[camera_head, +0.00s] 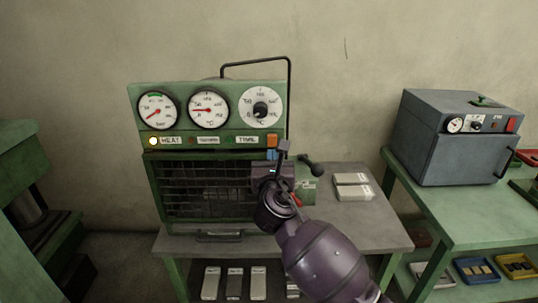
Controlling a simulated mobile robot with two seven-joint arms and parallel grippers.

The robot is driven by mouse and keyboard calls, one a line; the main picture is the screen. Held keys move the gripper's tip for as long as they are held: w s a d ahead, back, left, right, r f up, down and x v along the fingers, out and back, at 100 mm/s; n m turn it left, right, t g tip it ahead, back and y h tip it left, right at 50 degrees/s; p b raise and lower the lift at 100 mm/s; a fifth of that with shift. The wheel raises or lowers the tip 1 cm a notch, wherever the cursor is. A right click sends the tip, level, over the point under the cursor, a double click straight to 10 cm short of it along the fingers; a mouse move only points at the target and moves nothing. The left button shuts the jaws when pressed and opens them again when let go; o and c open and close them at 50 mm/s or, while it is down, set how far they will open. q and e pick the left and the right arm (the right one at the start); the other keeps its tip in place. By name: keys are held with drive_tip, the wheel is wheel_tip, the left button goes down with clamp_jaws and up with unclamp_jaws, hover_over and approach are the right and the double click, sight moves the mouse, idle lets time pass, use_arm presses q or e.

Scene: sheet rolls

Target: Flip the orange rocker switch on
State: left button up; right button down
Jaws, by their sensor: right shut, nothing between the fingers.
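The orange rocker switch (271,140) is at the lower right of the green gauge panel (222,115), right of the TIME label. Its top or bottom setting is too small to tell. My right gripper (283,146) is shut and empty, its fingertips just right of and slightly below the switch in the picture. Whether it touches the switch cannot be told. My left gripper is not in view.
The panel has two gauges and a dial (261,107), with a lit lamp (153,141) by HEAT. A caged press (200,190) is below. Pale blocks (352,180) lie on the grey bench (380,235). A grey box (455,140) stands on the right table.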

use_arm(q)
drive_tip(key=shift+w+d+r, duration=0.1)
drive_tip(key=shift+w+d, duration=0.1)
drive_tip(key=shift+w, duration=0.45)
use_arm(e)
drive_tip(key=s+f, duration=0.1)
drive_tip(key=s, duration=0.8)
drive_tip(key=shift+f, duration=0.2)
